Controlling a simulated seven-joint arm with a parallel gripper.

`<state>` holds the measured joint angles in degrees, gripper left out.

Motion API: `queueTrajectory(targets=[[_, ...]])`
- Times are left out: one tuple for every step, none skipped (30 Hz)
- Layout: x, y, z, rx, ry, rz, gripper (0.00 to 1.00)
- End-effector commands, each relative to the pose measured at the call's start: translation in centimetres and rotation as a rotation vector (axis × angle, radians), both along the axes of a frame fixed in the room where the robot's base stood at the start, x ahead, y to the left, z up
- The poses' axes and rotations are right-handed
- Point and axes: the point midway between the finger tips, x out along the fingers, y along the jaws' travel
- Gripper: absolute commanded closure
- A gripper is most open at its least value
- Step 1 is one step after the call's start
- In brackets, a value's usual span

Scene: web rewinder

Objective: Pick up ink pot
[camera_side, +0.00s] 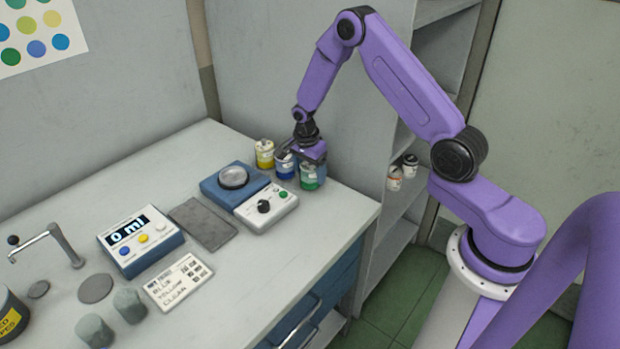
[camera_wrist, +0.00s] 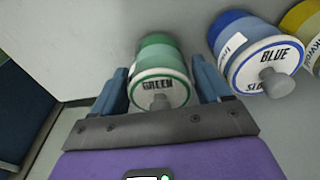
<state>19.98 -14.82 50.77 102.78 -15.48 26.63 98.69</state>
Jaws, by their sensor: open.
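A green ink pot (camera_side: 311,179) stands at the right end of a short row on the bench. In the wrist view this pot (camera_wrist: 158,72), with a white lid marked GREEN, sits between the two blue fingers of my gripper (camera_wrist: 160,78). The fingers are open, one on each side; I cannot tell if either touches it. A blue ink pot (camera_wrist: 262,55), its lid marked BLUE, stands just right of my right finger. It also shows in the side view (camera_side: 287,170). A yellow ink pot (camera_side: 264,154) stands at the far end. The side view shows my gripper (camera_side: 308,156) over the green pot.
A blue mixer or scale with a round plate (camera_side: 233,177) and knob stands left of the pots. A grey mat (camera_side: 203,223), a 0 ml display box (camera_side: 140,238) and a label card (camera_side: 178,282) lie farther left. The bench edge and a shelf (camera_side: 408,215) are right.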

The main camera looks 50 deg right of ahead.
Motion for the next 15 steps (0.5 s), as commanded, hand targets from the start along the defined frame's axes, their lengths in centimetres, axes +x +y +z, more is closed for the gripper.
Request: queueTrajectory(targets=[[0.02,-0.02,-0.06,0.0,-0.001,0.0,0.24],[0.02,-0.02,-0.06,0.0,-0.001,0.0,0.24],[0.02,-0.02,-0.05,0.0,-0.001,0.0,0.24],[0.02,-0.01,-0.04,0.0,-0.001,0.0,0.24],[0.02,-0.01,-0.04,0.0,-0.001,0.0,0.24],[0.02,-0.01,-0.03,0.0,0.0,0.0,0.24],[0.01,0.0,-0.03,0.0,0.0,0.0,0.34],[0.01,0.0,-0.03,0.0,0.0,0.0,0.43],[0.01,0.0,-0.03,0.0,0.0,0.0,0.56],[0.01,0.0,-0.03,0.0,0.0,0.0,0.66],[0.01,0.0,-0.03,0.0,0.0,0.0,0.69],[0.03,0.0,0.0,0.0,-0.001,0.0,0.69],[0.03,0.0,-0.01,0.0,-0.001,0.0,0.69],[0.03,0.0,-0.01,0.0,-0.001,0.0,0.69],[0.03,0.0,0.0,0.0,-0.001,0.0,0.69]])
